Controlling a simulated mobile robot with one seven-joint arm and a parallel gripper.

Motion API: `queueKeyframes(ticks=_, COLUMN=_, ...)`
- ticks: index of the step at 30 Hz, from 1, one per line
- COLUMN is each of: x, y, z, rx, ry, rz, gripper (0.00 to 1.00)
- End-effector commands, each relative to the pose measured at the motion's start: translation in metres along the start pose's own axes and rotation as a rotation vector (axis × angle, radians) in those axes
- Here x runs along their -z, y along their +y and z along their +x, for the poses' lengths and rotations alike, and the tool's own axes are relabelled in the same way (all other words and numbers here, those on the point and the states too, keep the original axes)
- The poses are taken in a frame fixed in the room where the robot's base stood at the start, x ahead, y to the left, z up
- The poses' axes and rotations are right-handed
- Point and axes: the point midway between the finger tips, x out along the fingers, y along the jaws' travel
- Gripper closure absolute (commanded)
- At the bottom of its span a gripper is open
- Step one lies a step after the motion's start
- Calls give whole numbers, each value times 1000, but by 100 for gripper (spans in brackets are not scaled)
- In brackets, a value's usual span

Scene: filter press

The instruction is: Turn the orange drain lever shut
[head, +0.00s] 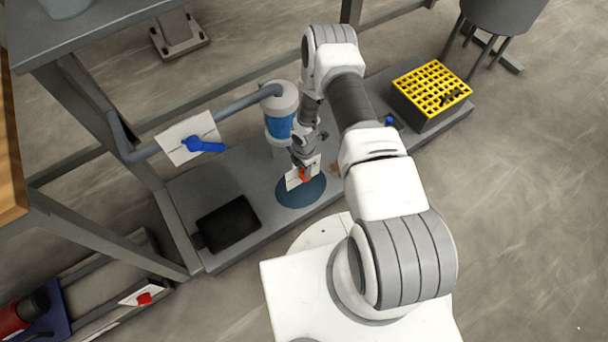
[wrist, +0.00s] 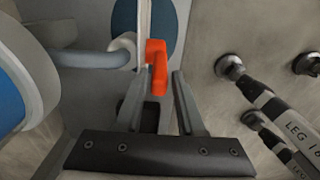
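The orange drain lever (head: 305,175) shows just beyond my gripper (head: 303,158) in the head view, partly hidden by it. In the wrist view the orange lever (wrist: 157,66) lies at and between the fingertips of my gripper (wrist: 161,78). The fingers are apart. The left finger is close beside the lever and a gap shows on the right; I cannot tell whether they touch. A white plate (wrist: 144,30) stands edge-on behind the lever. A grey drain pipe (wrist: 90,59) runs in from the left.
A blue lever (head: 205,145) on a white plate sits on the pipe at left. A blue-and-white filter housing (head: 280,118) stands beside my gripper. A black pad (head: 228,222) and a yellow-topped grid box (head: 432,88) are on the grey platform. Dark legs (wrist: 262,100) show at right.

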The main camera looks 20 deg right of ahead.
Motion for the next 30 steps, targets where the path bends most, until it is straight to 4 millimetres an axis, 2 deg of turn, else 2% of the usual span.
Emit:
queueKeyframes(ticks=1, x=0, y=0, z=11, rx=0, ry=0, rz=0, gripper=62)
queueKeyframes(ticks=6, x=0, y=0, z=24, rx=-1, ry=0, rz=0, gripper=62)
queueKeyframes(ticks=16, x=0, y=0, z=27, rx=0, ry=0, rz=0, gripper=62)
queueKeyframes(ticks=17, x=0, y=0, z=27, rx=0, ry=0, rz=0, gripper=64)
queueKeyframes(ticks=23, x=0, y=0, z=27, rx=0, ry=0, rz=0, gripper=100)
queueKeyframes(ticks=30, x=0, y=0, z=27, rx=0, ry=0, rz=0, gripper=100)
